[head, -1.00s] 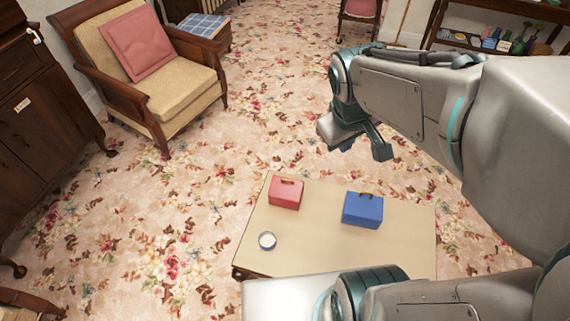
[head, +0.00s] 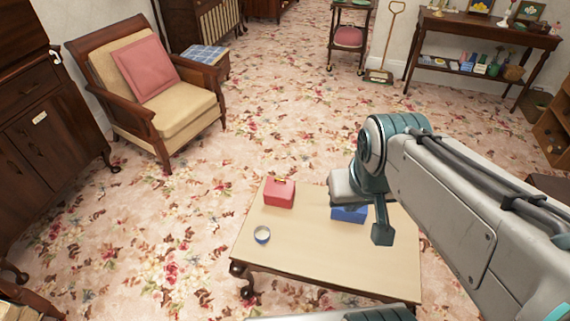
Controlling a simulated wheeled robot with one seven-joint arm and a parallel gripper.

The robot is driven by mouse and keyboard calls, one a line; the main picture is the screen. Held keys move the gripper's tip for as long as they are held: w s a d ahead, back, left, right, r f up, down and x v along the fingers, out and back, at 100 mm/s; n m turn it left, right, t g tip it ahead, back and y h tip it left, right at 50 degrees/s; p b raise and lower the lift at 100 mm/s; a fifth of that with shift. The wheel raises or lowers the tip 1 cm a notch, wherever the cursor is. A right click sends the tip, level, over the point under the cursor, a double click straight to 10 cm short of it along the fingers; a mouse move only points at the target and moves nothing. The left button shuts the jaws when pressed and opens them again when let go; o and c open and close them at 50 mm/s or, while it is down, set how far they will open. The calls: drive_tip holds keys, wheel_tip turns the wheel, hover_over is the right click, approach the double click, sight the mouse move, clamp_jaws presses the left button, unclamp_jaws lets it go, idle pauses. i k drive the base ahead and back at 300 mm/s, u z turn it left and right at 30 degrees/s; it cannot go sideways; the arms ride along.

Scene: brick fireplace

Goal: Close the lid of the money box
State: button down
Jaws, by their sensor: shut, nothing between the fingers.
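A small red box (head: 279,194) with a handle on top stands on the left part of a low beige table (head: 290,245). A blue box (head: 347,215) stands to its right, and my arm's end hides much of it. Which of them is the money box I cannot tell, nor how either lid stands. My gripper (head: 382,236) points down in front of the blue box's right side in the picture, shut and empty. Its fingers are small here, and I cannot tell its height above the table or whether it touches the box.
A small round tin (head: 262,234) sits near the table's left edge. An armchair (head: 160,90) with a pink cushion stands at the upper left, beside a dark cabinet (head: 50,130). A side table (head: 480,35) stands at the back right. Flowered carpet around the table is open.

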sight(276, 187)
drive_tip(key=z, duration=0.2)
drive_tip(key=i, duration=1)
drive_tip(key=u, duration=0.2)
